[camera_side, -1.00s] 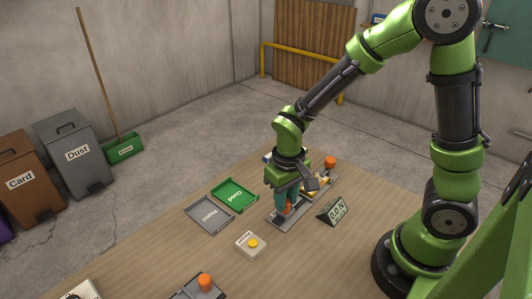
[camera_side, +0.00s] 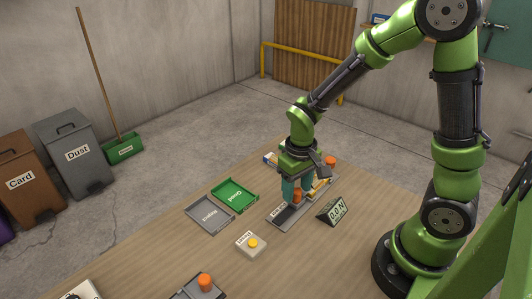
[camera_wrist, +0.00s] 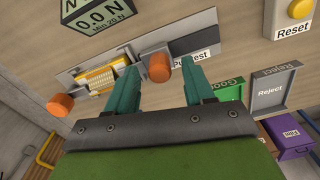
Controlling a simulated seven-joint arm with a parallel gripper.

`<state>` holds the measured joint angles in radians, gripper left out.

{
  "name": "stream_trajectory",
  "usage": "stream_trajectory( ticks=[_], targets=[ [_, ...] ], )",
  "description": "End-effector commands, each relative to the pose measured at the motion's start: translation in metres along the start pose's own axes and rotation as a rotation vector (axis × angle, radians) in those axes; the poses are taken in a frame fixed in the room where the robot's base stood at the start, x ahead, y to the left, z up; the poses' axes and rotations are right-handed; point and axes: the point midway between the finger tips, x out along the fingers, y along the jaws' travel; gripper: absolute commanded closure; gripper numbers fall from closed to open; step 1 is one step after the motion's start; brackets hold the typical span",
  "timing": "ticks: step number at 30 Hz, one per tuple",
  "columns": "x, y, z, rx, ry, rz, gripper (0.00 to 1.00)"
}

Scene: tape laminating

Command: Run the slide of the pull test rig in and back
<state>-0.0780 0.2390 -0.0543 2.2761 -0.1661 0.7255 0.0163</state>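The pull test rig (camera_side: 278,220) is a long grey plate on the table, with a "Pull test" label in the wrist view (camera_wrist: 190,59). An orange knob (camera_side: 297,196) stands on its slide and also shows in the wrist view (camera_wrist: 158,68). My gripper (camera_side: 297,191) is down over the rig, its teal fingers on either side of this knob. A second orange knob (camera_side: 330,162) stands at the rig's far end, near a yellow part (camera_wrist: 103,76).
A force display (camera_side: 332,210) reading 0.0 N stands right of the rig. A green Good tray (camera_side: 252,207) and grey Reject tray (camera_side: 190,211) lie to its left. A Reset button (camera_side: 252,244) sits in front. Another orange-knobbed device (camera_side: 204,282) is at the front edge.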

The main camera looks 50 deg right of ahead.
Motion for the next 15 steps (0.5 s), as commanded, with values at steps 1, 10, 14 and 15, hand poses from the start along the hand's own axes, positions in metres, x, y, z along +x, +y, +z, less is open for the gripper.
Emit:
stream_trajectory(
  ticks=[1,10,14,15],
  targets=[
    [0.000,0.000,0.000,0.000,-0.001,0.000,0.47],
    [-0.011,0.000,-0.001,0.001,0.002,-0.001,0.47],
    [-0.035,-0.001,-0.001,0.000,0.006,-0.002,0.47],
    [-0.044,-0.001,-0.001,0.000,0.007,-0.002,0.47]
  ],
)
